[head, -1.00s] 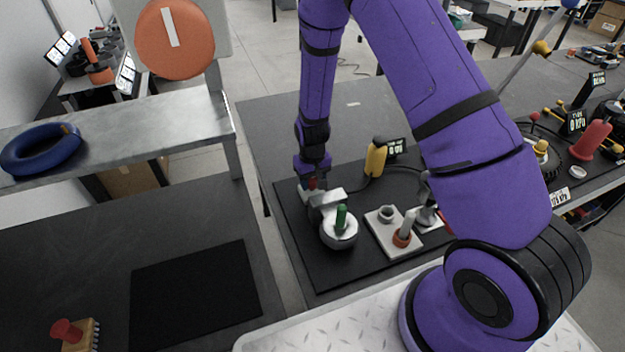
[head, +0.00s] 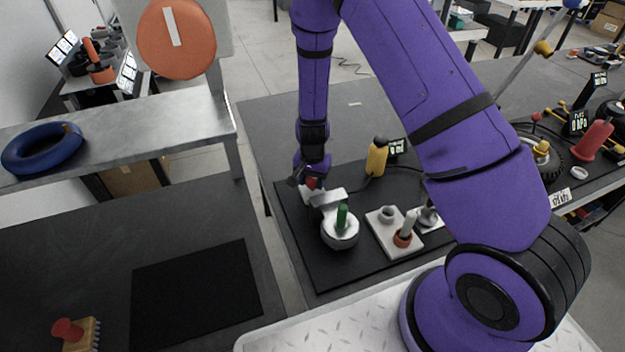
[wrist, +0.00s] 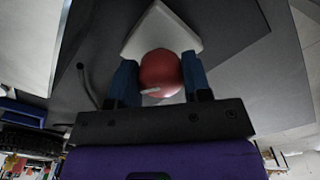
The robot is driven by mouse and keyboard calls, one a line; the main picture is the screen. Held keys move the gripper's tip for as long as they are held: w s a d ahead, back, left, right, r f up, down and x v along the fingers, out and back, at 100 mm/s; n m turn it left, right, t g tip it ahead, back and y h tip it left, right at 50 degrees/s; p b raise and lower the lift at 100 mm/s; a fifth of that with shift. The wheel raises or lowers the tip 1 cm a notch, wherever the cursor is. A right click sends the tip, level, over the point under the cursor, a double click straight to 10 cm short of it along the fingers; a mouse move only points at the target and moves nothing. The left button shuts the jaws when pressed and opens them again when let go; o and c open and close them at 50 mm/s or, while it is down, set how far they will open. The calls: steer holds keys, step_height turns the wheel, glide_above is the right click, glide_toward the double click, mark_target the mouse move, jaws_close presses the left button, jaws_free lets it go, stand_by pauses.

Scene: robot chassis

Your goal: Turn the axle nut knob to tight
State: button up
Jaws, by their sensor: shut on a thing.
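The axle nut knob is a round red knob (wrist: 160,72) with a short white pointer mark, on a pale, angular base (wrist: 172,30). In the wrist view the white mark lies near the knob's lower left side. My gripper (wrist: 160,80) has its two blue fingers on either side of the knob and is shut on it. In the head view my gripper (head: 309,182) is small at the left back of the black mat (head: 335,272), with a bit of the red knob (head: 313,184) showing. Any tight marking is not readable.
A grey round part with a green handle (head: 341,217) stands just in front of the knob. An orange dial (head: 176,40) and a blue ring (head: 42,148) are at the left.

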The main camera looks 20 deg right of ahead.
mark_target(312, 178)
steer(key=shift+m, duration=0.3)
steer(key=o, duration=0.9)
steer(key=shift+r, duration=0.15)
step_height(312, 178, up, 10)
steer(key=shift+r, duration=0.25)
steer(key=shift+r, duration=0.15)
